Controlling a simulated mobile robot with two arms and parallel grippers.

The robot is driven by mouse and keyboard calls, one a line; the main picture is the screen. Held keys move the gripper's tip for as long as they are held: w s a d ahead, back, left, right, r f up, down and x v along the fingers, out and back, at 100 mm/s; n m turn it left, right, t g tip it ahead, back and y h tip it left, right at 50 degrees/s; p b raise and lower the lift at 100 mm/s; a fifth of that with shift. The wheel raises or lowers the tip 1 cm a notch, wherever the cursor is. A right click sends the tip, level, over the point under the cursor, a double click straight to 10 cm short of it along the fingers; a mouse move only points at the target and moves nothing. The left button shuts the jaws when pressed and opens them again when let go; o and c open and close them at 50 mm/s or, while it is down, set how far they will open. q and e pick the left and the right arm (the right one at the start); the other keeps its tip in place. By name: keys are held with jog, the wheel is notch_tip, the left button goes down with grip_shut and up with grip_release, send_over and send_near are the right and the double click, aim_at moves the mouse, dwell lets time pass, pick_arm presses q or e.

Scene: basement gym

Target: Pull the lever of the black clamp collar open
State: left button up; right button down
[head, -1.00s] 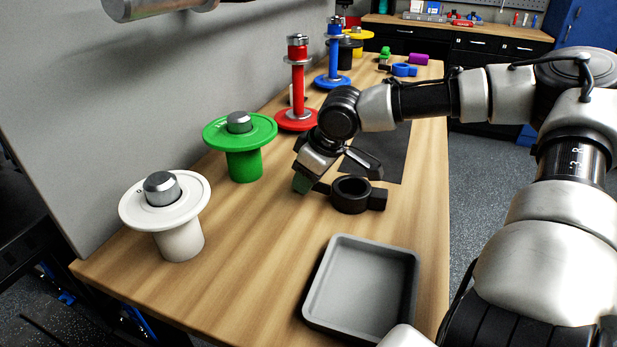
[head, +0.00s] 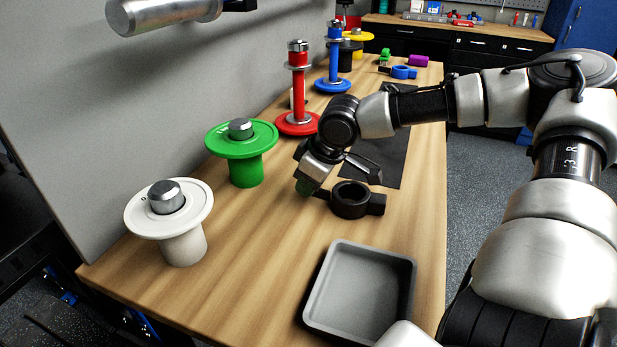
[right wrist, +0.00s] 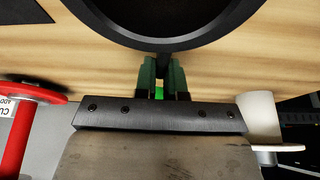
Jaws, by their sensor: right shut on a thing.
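The black clamp collar (head: 337,210) lies flat on the wooden bench in the middle of the head view. A block juts from its right side, and a short dark arm, apparently its lever, reaches left from the ring to my right gripper (head: 305,187). The right gripper points down to the left of the ring, its green fingertips low by the bench and shut on the lever. In the right wrist view, the fingers (right wrist: 163,72) are close together, with the collar's dark round rim (right wrist: 160,44) just beyond. The lever between them is mostly hidden. My left gripper is out of view.
A grey tray (head: 318,326) is in front of the collar. White (head: 184,246), green (head: 246,172), red (head: 298,95) and blue (head: 334,60) stands line the wall side. A dark mat (head: 392,165) lies behind the collar. Bench around the collar's front is bare.

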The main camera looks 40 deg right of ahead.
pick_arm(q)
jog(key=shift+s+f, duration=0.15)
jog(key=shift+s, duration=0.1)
pick_arm(e)
jog(key=c, duration=1.2)
grip_release()
jog(key=shift+r, duration=0.1)
